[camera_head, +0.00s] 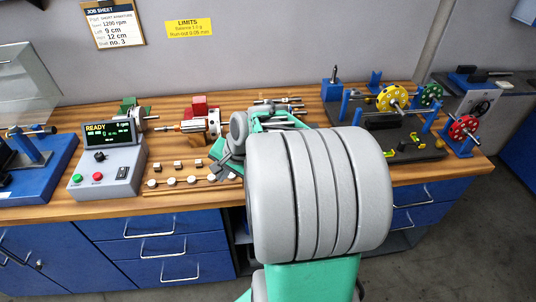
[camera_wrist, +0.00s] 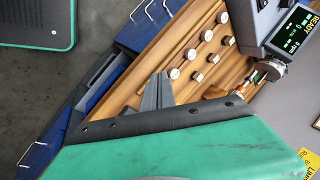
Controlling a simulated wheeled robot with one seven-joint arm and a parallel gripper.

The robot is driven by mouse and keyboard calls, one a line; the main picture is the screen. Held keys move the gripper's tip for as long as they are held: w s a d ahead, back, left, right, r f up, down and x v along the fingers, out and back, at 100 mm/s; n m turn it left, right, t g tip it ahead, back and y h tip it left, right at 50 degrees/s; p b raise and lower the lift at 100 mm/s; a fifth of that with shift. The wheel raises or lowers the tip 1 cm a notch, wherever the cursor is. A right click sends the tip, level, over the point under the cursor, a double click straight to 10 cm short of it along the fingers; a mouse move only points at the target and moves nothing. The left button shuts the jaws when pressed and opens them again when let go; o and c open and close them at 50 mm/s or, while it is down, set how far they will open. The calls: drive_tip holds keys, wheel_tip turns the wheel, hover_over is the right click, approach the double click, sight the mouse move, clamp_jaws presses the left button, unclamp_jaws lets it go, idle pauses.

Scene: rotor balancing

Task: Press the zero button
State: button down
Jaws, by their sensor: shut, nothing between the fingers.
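The grey control box (camera_head: 110,172) stands on the left part of the bench. Its dark display (camera_head: 108,132) reads READY and 0 rpm. The labels are too small to read, so I cannot tell which is the zero button. In the wrist view the box (camera_wrist: 262,22) is at the top right, cut by the edge. My gripper (camera_wrist: 158,92) is shut and empty over the bench front, apart from the box. It also shows in the head view (camera_head: 223,168), right of the box.
Several small weights (camera_head: 192,180) sit on a wooden rack between the box and my gripper. A spindle machine with a red block (camera_head: 200,107) stands behind. A blue stand with yellow, green and red rotors (camera_head: 393,97) is at the right. A blue fixture (camera_head: 40,175) is left of the box.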

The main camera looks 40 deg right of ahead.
drive_tip(key=d+r+m+t+p, duration=0.1)
drive_tip(key=d+m+t+p, duration=0.1)
drive_tip(key=d+m, duration=0.4)
drive_tip(key=s+d+r+m+t+p, duration=0.1)
drive_tip(key=d+m+t+p, duration=0.1)
drive_tip(key=d+m, duration=0.5)
drive_tip(key=d+p, duration=0.1)
drive_tip(key=d, duration=0.4)
drive_tip(key=shift+r, duration=0.35)
wheel_tip(320, 180, down, 8)
drive_tip(key=b, duration=0.6)
drive_tip(key=shift+f+b, duration=0.3)
drive_tip(key=shift+f, duration=0.1)
drive_tip(key=shift+f, duration=0.15)
drive_tip(key=shift+f, duration=0.25)
